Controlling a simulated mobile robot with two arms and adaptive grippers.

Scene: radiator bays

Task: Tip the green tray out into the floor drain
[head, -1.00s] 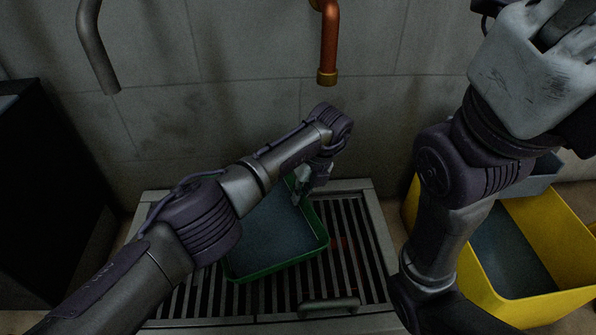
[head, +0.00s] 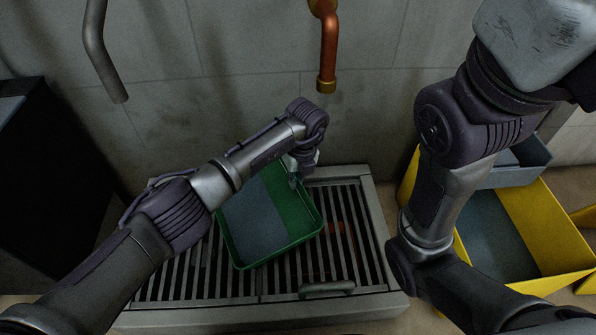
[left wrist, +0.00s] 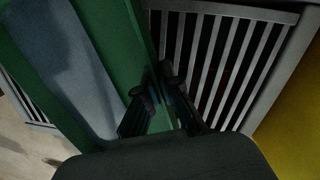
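The green tray (head: 298,215) is over the floor drain's slatted grate (head: 376,220). Blue-grey liquid (head: 250,222) lies along its left side, and the right part of its green bottom is bare, so it looks tilted down to the left. My left gripper (head: 297,178) is at its far right rim. In the left wrist view the fingers (left wrist: 155,85) sit on both sides of the tray's green wall (left wrist: 122,45), shut on it. I cannot tell whether the tray's low side touches the grate. My right arm rises at the right; its fingers are out of view.
A copper pipe (head: 328,55) and a grey pipe (head: 96,50) come down in front of the wall. A yellow bin (head: 540,225) stands right of the drain, with a grey container (head: 520,165) behind it. A black box (head: 50,190) stands at the left. The grate has a handle (head: 327,289).

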